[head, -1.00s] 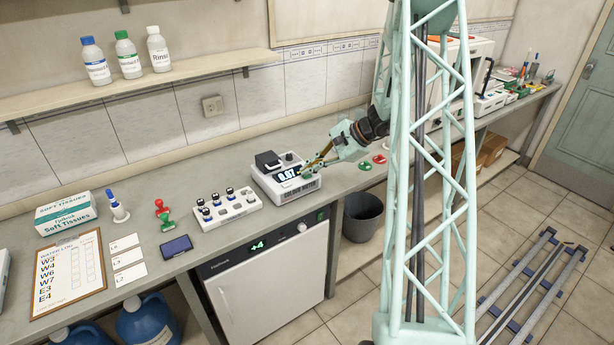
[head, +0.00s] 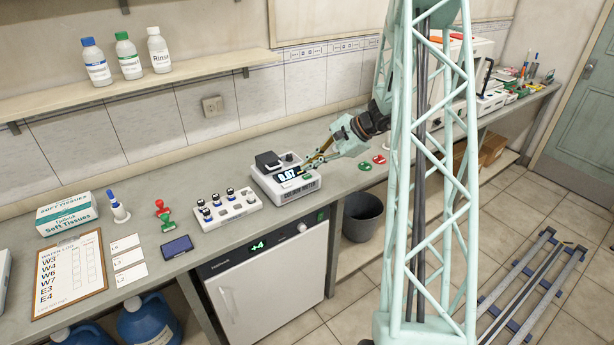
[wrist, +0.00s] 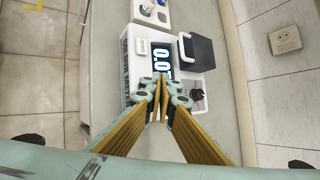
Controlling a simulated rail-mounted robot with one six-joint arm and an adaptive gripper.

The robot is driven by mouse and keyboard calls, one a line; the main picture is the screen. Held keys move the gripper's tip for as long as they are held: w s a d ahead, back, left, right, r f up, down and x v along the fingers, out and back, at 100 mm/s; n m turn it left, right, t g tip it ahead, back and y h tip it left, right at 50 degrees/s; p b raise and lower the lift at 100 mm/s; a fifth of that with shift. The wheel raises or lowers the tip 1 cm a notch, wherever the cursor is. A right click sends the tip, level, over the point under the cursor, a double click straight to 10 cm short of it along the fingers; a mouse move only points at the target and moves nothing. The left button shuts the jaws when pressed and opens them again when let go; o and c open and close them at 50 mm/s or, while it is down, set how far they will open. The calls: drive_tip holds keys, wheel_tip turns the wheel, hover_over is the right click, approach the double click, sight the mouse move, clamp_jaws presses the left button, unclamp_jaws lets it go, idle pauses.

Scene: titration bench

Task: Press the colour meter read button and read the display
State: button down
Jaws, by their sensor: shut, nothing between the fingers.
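The colour meter (head: 283,190) is a white box on the bench with a black lidded block on top. Its lit display (head: 289,174) appears to read 0.07; in the wrist view the display (wrist: 161,60) shows sideways, with its last digit partly covered by my fingers. My gripper (head: 312,161) is shut and empty, its tips just above the meter's right end. In the wrist view the gripper (wrist: 161,82) points at the end of the display.
A white vial rack (head: 228,209) with dark-capped vials stands left of the meter. Red and green discs (head: 379,160) lie to its right. A black knob (wrist: 197,94) is on the meter near my fingers. The bench front edge is close to the meter.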

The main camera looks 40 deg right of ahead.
sight(307, 177)
drive_tip(key=shift+r+p, duration=0.6)
drive_tip(key=shift+r, duration=1.3)
drive_tip(key=shift+a+r, duration=0.15)
drive_tip(key=shift+a, duration=0.05)
drive_tip(key=s+a+r+n+g+b, duration=0.1)
drive_tip(key=s+a+r+n, duration=0.25)
drive_tip(key=a+r, duration=0.5)
drive_tip(key=s+a+r+n+g, duration=0.25)
drive_tip(key=s+a+r, duration=0.2)
drive_tip(key=a, duration=0.75)
drive_tip(key=s+a+r+n+g+b, duration=0.1)
drive_tip(key=s+a+r+n, duration=0.25)
drive_tip(key=a+r, duration=0.5)
drive_tip(key=s+a+r+n+h, duration=0.1)
drive_tip(key=s+a+r+n, duration=0.15)
drive_tip(key=s+a, duration=0.4)
drive_tip(key=s+a+r+n+h, duration=0.1)
drive_tip(key=s+a+r+n, duration=0.15)
drive_tip(key=s+a, duration=0.35)
drive_tip(key=s+a+n+h+b, duration=0.1)
drive_tip(key=s+n, duration=0.4)
drive_tip(key=s, duration=1.3)
drive_tip(key=shift+s+n+t+h+b, duration=0.4)
drive_tip(key=shift+h+b, duration=0.25)
drive_tip(key=shift+h, duration=0.45)
